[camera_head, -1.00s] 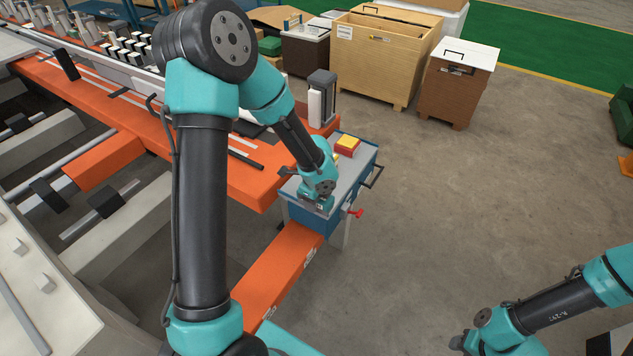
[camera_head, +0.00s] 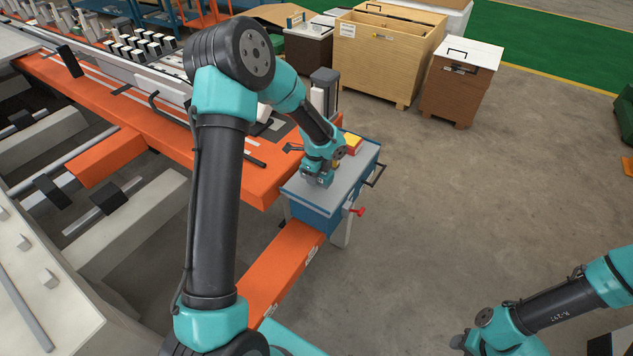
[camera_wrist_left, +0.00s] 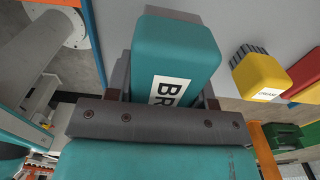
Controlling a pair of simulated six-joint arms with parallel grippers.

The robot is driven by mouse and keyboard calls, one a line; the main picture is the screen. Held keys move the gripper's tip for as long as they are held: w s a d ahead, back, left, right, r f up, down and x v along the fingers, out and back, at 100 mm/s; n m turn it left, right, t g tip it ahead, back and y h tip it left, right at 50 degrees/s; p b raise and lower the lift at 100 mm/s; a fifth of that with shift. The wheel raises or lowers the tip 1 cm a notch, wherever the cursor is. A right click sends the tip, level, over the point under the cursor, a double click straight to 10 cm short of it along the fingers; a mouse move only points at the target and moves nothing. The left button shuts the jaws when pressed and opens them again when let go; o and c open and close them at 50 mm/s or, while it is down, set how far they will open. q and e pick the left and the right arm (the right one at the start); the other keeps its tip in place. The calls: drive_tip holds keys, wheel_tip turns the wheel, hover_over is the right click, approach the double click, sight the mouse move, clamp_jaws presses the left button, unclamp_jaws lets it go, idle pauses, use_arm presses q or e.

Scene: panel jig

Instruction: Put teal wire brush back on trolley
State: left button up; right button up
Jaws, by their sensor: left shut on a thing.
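My left gripper (camera_head: 317,178) is over the grey top of the blue trolley (camera_head: 345,192), toward its left part. In the left wrist view the gripper is shut on the teal wire brush (camera_wrist_left: 178,52), a teal block with a white label reading "BR". The grey trolley top (camera_wrist_left: 232,22) lies behind it there. I cannot tell whether the brush touches the top. In the head view the brush is too small and covered to make out.
The trolley has a dark side handle (camera_head: 376,176) and a red knob (camera_head: 357,211). An orange beam (camera_head: 235,177) runs along its left. Open floor lies right.

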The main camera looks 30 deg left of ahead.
use_arm(q)
drive_tip(key=shift+w+a+f, duration=0.1)
drive_tip(key=shift+f, duration=1.65)
drive_tip(key=shift+f, duration=0.1)
drive_tip(key=o, duration=1.2)
wheel_tip(320, 180, up, 12)
drive_tip(key=shift+r, duration=0.1)
